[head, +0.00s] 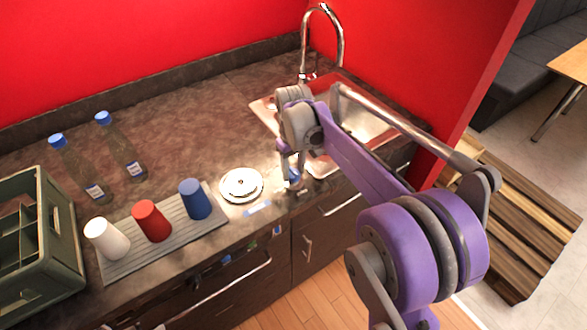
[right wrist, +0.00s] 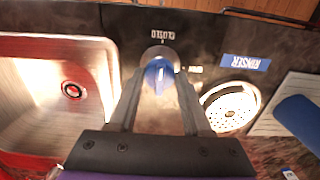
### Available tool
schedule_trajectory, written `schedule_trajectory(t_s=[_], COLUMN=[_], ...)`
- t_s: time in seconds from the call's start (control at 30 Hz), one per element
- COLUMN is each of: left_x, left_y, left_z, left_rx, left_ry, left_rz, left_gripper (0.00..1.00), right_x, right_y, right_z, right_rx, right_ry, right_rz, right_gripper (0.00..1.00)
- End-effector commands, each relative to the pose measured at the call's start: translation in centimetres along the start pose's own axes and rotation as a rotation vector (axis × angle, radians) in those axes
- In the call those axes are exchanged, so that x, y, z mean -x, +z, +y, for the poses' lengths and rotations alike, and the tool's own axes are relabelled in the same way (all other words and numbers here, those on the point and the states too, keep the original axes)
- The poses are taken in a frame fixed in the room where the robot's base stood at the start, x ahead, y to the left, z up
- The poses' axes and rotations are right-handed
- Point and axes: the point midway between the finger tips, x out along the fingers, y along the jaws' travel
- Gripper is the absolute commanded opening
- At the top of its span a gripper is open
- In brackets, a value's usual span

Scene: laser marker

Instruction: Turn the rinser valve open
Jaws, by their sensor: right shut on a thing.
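The rinser valve is a blue knob (right wrist: 158,78) with a pale mark, on a round base at the counter's front edge. It shows partly in the head view (head: 295,176), where my gripper covers some of it. My right gripper (right wrist: 160,72) reaches down over the valve, its two fingers on either side of the knob and shut on it. In the head view the right gripper (head: 290,168) is at the counter edge between rinser and sink. The round white rinser (head: 241,185) is left of the valve, with a blue RINSER label (right wrist: 245,62) by it. My left gripper is out of view.
A steel sink (head: 352,122) with a tall tap (head: 323,12) is at the right. White (head: 105,238), red (head: 151,221) and blue (head: 195,199) cups stand on a ribbed mat.

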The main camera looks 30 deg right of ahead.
Motion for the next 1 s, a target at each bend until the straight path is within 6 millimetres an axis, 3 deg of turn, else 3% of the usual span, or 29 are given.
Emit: schedule_trajectory(t_s=[0.03,0.13,0.57,1.0], left_x=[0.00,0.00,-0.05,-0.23], left_y=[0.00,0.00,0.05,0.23], left_z=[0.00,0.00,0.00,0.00], left_rx=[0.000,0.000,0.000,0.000], left_ry=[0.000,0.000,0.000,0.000], left_rz=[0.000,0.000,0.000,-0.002], left_gripper=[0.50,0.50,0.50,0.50], right_x=[0.01,0.01,-0.02,-0.06], right_y=[0.00,0.00,0.01,0.04], right_z=[-0.01,-0.01,-0.01,-0.01], right_rx=[0.000,0.000,-0.083,-0.452], right_ry=[0.000,0.000,0.001,0.002], right_rz=[0.000,0.000,-0.001,-0.003], right_gripper=[0.16,0.00,0.00,0.00])
